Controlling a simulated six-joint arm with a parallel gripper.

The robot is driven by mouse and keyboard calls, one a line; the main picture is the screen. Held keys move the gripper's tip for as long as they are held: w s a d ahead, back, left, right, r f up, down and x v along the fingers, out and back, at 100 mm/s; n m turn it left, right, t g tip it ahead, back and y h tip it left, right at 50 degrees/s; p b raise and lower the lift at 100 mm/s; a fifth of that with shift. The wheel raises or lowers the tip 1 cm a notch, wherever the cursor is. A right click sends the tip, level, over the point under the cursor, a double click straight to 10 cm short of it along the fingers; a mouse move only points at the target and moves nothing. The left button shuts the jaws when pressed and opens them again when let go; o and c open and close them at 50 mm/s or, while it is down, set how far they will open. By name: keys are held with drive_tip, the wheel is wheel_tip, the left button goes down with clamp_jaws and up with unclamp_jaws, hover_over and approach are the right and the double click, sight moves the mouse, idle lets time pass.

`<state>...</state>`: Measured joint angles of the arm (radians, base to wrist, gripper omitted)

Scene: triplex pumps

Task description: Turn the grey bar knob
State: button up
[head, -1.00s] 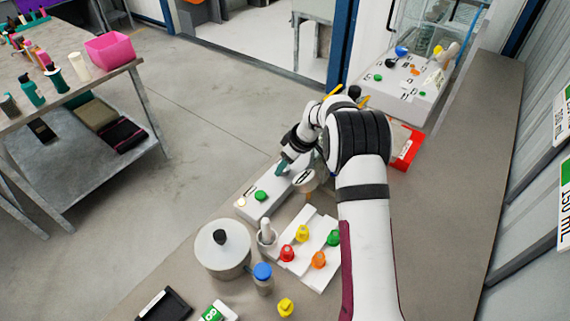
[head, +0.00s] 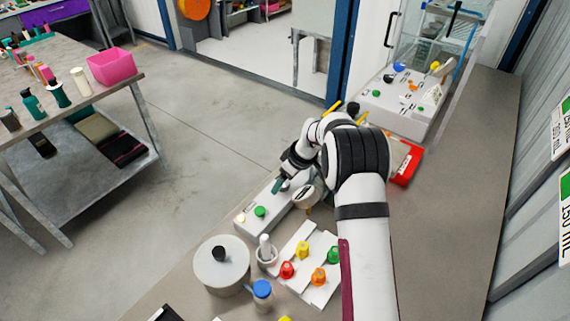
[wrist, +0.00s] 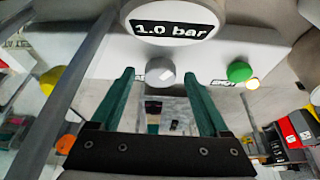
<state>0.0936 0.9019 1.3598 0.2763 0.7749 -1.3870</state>
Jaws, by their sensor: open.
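The grey bar knob (wrist: 160,72) shows in the wrist view, small and round with a pale mark on its face. It sits on the white control box (wrist: 105,58) beside the round gauge reading "1.0 bar" (wrist: 174,28). My gripper (wrist: 161,74) is open, with one teal finger on each side of the knob. A gap shows between the knob and each finger; I cannot tell how deep the fingers reach. In the head view my gripper (head: 277,186) is over the white box (head: 249,221), and the fingers and arm largely hide the knob.
A lidded pot (head: 221,264), a blue-capped bottle (head: 262,292) and a white rack (head: 295,270) with coloured pieces stand in front. A red tray (head: 408,168) lies behind my arm.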

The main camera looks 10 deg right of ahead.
drive_tip(key=m+t+h, duration=0.1)
drive_tip(key=m, duration=0.3)
drive_tip(key=shift+s+a, duration=0.1)
drive_tip(key=shift+a, duration=0.05)
drive_tip(key=shift+r+m+h, duration=0.2)
drive_tip(key=shift+m+h, duration=0.2)
drive_tip(key=shift+m, duration=0.4)
drive_tip(key=v, duration=1.4)
drive_tip(key=w+r+t+h, duration=0.1)
drive_tip(key=w+r+t, duration=0.2)
drive_tip(key=w+t, duration=0.3)
drive_tip(key=w, duration=0.2)
drive_tip(key=shift+w+a+r, duration=0.25)
drive_tip(key=shift+a+r, duration=0.05)
